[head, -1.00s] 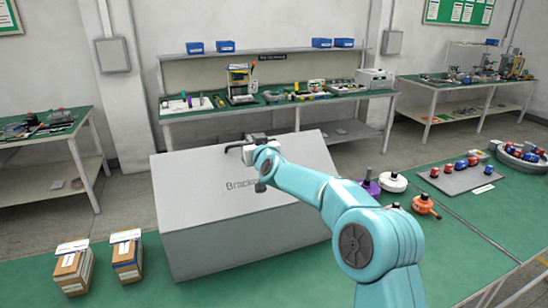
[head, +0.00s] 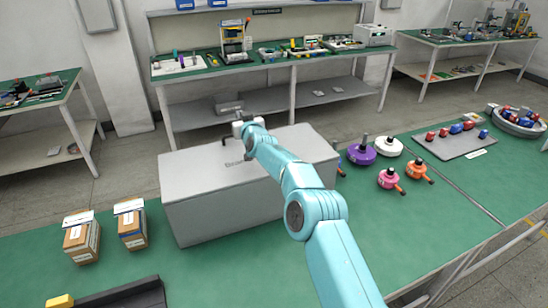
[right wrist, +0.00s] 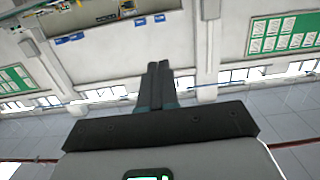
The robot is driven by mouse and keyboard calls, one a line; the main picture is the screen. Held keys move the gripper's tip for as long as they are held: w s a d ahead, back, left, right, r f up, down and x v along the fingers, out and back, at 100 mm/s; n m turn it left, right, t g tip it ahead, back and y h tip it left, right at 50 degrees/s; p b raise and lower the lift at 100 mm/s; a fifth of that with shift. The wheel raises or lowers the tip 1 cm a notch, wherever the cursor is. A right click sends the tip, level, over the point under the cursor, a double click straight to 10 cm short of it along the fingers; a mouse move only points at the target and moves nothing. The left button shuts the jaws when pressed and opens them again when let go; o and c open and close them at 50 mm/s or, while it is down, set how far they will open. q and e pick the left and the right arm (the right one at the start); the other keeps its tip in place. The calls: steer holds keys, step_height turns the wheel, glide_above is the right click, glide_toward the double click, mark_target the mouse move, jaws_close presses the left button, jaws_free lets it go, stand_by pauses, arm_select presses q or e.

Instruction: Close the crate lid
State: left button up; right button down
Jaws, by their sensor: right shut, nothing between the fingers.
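The grey crate (head: 225,212) stands on the green bench top. Its grey lid (head: 295,146) lies about flat over it, with no gap visible along the front. Lettering on the lid is partly hidden by my right arm. My right gripper (head: 226,139) is over the far part of the lid, left of its middle. In the right wrist view its two dark fingers (right wrist: 158,84) are together with nothing between them. I cannot tell whether they touch the lid. My left gripper is not in view.
Two cardboard boxes (head: 131,226) stand left of the crate. A purple hub motor (head: 361,155) and several other coloured ones sit to its right. A grey mat (head: 450,141) with small parts lies further right. A dark tray (head: 125,296) is at the near left. Bench between is clear.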

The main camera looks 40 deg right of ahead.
steer(key=shift+w+d+f, duration=0.1)
steer(key=shift+w+f, duration=0.2)
steer(key=shift+f, duration=0.15)
steer(key=shift+w+f, duration=0.15)
stand_by(0.3)
